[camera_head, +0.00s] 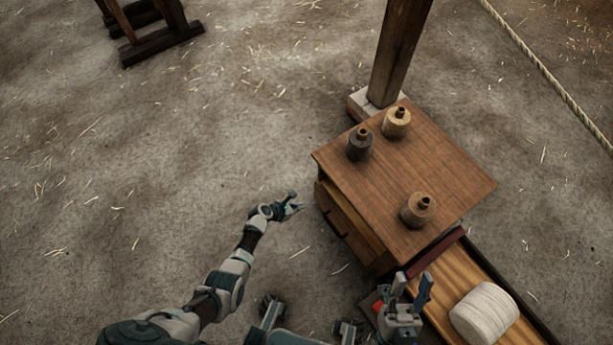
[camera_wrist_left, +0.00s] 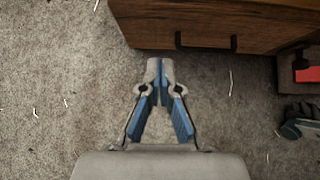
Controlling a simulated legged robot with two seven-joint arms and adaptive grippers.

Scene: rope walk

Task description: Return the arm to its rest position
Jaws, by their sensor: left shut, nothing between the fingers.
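My left gripper (camera_head: 291,205) is in front of the wooden cabinet (camera_head: 420,160), left of its drawer face (camera_head: 345,222), above the ground. It is shut and empty. The left wrist view also shows its fingers (camera_wrist_left: 160,68) meeting at the tips, with the dark drawer handle (camera_wrist_left: 206,42) beyond them. A gap separates the gripper from the cabinet in the head view. My right gripper (camera_head: 412,288) stands at the lower right, its two fingers apart with nothing visible between them.
Several small bottle-like pots stand on the cabinet top, one of them at its front right (camera_head: 418,210). A wooden tray (camera_head: 455,270) with a white spool (camera_head: 484,312) lies at the lower right. A post (camera_head: 398,50) rises behind the cabinet.

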